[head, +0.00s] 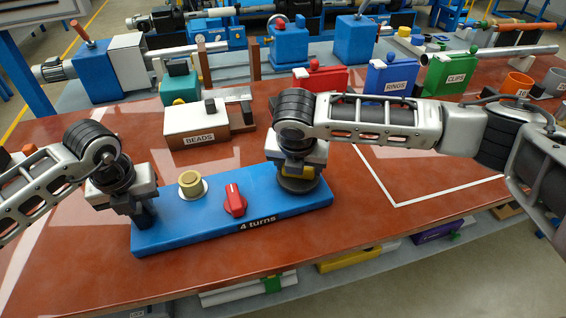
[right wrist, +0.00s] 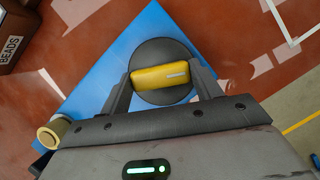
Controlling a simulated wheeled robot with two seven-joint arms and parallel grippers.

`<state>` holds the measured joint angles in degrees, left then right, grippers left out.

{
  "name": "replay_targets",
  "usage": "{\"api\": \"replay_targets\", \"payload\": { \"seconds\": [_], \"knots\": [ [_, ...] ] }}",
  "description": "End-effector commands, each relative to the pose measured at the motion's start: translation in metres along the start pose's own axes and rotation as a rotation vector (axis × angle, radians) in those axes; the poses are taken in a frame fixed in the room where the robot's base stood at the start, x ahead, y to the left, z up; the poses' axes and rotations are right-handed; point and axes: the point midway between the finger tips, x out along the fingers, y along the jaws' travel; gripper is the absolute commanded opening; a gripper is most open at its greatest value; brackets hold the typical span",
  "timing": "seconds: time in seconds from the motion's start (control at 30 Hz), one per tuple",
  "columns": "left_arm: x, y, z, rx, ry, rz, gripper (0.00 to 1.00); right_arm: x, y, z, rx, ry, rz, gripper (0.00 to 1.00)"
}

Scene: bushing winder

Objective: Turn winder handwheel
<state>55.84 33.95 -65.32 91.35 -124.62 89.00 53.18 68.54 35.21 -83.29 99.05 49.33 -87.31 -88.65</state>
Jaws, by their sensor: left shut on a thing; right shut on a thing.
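The winder is a blue base (head: 190,229) marked "4 turns" on the red table. Its dark round handwheel (head: 299,187) is at the right end, with a yellow grip bar (right wrist: 160,76) across its top. In the right wrist view the handwheel (right wrist: 160,49) lies under my right gripper (right wrist: 161,78). The right gripper is shut on the yellow bar, one finger at each end. My left gripper (head: 146,214) points down at the base's left end, shut on a dark part mostly hidden by the fingers. A red knob (head: 235,200) and a brass bushing (head: 190,182) stand between the grippers.
A white BEADS box (head: 196,126) stands behind the base.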

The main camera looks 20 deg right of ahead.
Motion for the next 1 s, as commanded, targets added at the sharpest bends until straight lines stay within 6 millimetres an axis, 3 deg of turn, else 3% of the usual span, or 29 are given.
{"api": "replay_targets", "payload": {
  "seconds": [0.33, 0.37, 0.43, 0.77, 1.0],
  "knots": [
    [-0.001, -0.001, 0.001, 0.0, -0.003, -0.004, 0.0, -0.001, 0.001, -0.001, -0.004, 0.002, 0.004, 0.41],
    [-0.001, -0.001, 0.001, 0.0, -0.003, -0.004, 0.0, -0.001, 0.001, -0.001, -0.004, 0.002, 0.004, 0.69],
    [-0.001, -0.001, 0.001, 0.0, -0.003, -0.004, 0.0, -0.001, 0.001, -0.001, -0.004, 0.002, 0.004, 0.85],
    [-0.001, -0.001, 0.001, 0.0, -0.003, -0.003, 0.0, -0.003, 0.001, 0.0, -0.002, 0.0, 0.003, 0.85],
    [-0.001, -0.001, 0.001, 0.0, -0.002, -0.003, 0.0, -0.041, 0.001, 0.001, -0.003, -0.002, 0.006, 0.85]
  ]
}}
